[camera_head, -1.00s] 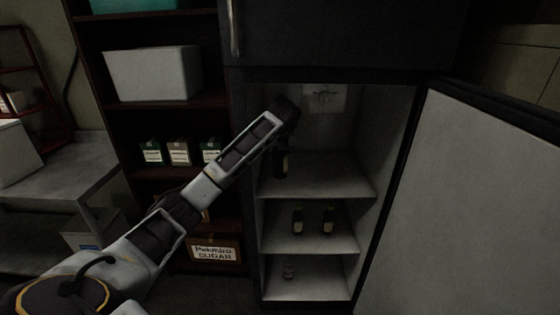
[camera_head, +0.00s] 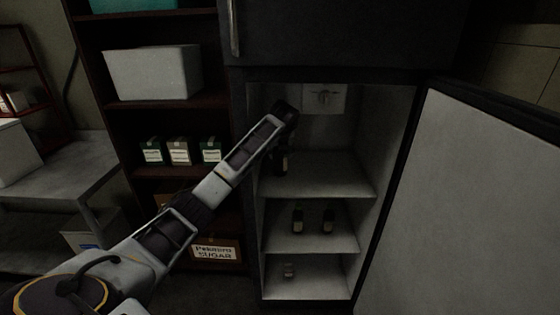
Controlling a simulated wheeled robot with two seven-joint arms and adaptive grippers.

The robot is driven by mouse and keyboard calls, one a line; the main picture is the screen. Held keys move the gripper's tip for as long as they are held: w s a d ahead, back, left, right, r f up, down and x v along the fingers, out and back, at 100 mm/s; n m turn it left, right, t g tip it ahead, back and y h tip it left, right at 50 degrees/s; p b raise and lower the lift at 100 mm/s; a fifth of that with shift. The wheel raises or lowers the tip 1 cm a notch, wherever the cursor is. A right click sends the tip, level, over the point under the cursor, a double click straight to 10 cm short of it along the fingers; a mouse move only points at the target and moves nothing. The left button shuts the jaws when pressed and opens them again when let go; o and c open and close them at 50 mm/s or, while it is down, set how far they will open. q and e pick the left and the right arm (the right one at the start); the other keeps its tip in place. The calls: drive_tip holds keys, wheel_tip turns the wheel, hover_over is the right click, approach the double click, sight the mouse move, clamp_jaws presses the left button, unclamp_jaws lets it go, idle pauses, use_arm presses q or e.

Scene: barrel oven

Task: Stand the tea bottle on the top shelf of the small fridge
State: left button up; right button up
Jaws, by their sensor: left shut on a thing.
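The small fridge (camera_head: 404,150) stands open at the centre right, with its door swung out to the right. Its top shelf (camera_head: 335,178) is bare apart from the left side, where a dark bottle (camera_head: 282,163), which looks like the tea bottle, is upright below my left gripper (camera_head: 284,122). My left gripper is inside the fridge's upper left and shut on this bottle. The fingers are dark and mostly hidden by the arm. I cannot tell whether the bottle's base touches the shelf. My right gripper is not in view.
Two dark bottles (camera_head: 298,220) (camera_head: 328,220) stand on the middle shelf, and a small glass jar (camera_head: 288,270) on the bottom one. The open door (camera_head: 470,200) fills the right. A dark shelf unit with boxes (camera_head: 152,74) stands left of the fridge.

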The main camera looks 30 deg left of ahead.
sight(280, 159)
use_arm(q)
drive_tip(key=shift+f, duration=0.2)
drive_tip(key=shift+f, duration=1.35)
drive_tip(key=shift+w+a+f, duration=0.1)
drive_tip(key=shift+w+f, duration=0.1)
drive_tip(key=shift+f, duration=0.4)
drive_tip(key=o, duration=1.4)
drive_tip(key=shift+f, duration=0.1)
drive_tip(key=shift+c, duration=0.2)
drive_tip(key=shift+v, duration=6.1)
